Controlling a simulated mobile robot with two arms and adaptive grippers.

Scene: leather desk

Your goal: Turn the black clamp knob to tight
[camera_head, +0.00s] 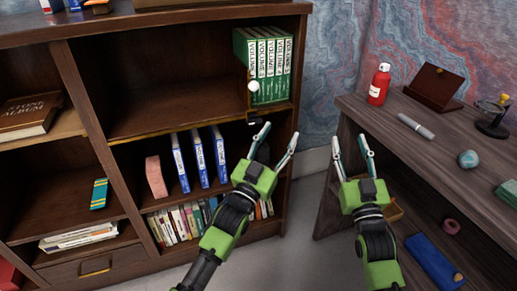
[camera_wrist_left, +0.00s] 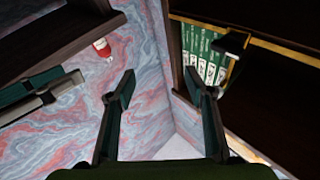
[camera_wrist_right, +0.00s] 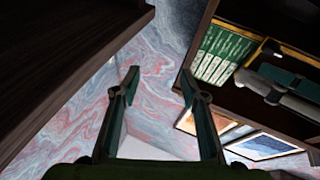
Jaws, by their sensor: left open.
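A small black piece (camera_head: 254,121), which looks like the clamp knob, sits at the shelf's front edge below the green volumes (camera_head: 270,62). A black piece also shows at the shelf edge in the left wrist view (camera_wrist_left: 233,42). A white ball (camera_head: 253,87) is just above it, by a thin brass-coloured upright. My left gripper (camera_head: 281,135) is open and empty, just below and right of the black piece, apparently apart from it. My right gripper (camera_head: 349,141) is open and empty, between the bookcase and the desk. The knob's turn position cannot be told.
The wooden bookcase (camera_head: 160,124) holds blue volumes (camera_head: 199,158) and a pink box (camera_head: 155,176). The desk (camera_head: 420,150) at right carries a red bottle (camera_head: 379,85), a marker (camera_head: 416,126) and a teal ball (camera_head: 468,159). A gap of floor separates bookcase and desk.

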